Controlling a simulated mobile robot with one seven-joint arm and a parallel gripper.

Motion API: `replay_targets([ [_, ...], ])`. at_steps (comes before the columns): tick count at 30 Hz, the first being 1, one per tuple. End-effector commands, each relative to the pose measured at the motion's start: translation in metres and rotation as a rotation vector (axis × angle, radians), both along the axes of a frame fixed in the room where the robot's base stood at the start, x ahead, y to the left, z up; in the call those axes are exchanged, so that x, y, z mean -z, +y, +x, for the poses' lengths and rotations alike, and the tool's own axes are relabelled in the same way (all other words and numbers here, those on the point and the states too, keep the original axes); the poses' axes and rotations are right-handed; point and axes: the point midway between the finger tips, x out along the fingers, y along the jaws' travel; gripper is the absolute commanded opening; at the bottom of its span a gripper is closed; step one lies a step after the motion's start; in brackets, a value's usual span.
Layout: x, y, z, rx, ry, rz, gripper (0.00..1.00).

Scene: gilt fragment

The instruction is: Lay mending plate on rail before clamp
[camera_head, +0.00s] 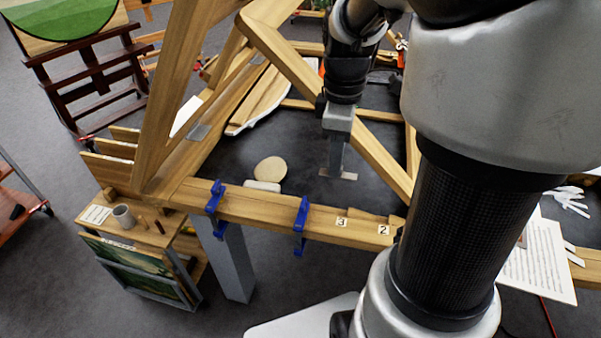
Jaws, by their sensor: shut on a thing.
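My gripper (337,168) points down over the dark area inside the wooden frame, behind the rail. It is shut on a small thin grey-beige piece that looks like the mending plate (348,176); the plate's ends stick out on both sides of the fingers. The wooden rail (262,208) runs along the front of the frame. Two blue clamps sit on it, a left clamp (214,197) and a right clamp (301,213). The plate is apart from the rail in this view, behind and to the right of the right clamp. Its height is hard to tell.
Labels "3" (341,222) and "2" (384,230) mark the rail. A round beige disc (270,169) and a pale block (262,187) lie behind it. A diagonal wooden brace (380,155) passes right of my gripper. A mug (124,216) stands at left. My arm hides the right side.

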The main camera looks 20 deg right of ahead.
Motion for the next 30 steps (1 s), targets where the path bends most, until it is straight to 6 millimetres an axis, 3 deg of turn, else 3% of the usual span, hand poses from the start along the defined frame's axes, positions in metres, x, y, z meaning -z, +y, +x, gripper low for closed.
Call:
replay_targets([
  [6,0.06,0.001,-0.002,0.001,0.009,0.003,0.0],
  [12,0.106,0.0,-0.002,0.0,0.006,0.002,0.0],
  [20,0.131,0.0,-0.001,0.0,0.004,0.001,0.0],
  [26,0.162,0.0,-0.001,0.001,0.005,0.002,0.0],
  [30,0.169,0.0,-0.001,0.0,0.002,0.001,0.0],
])
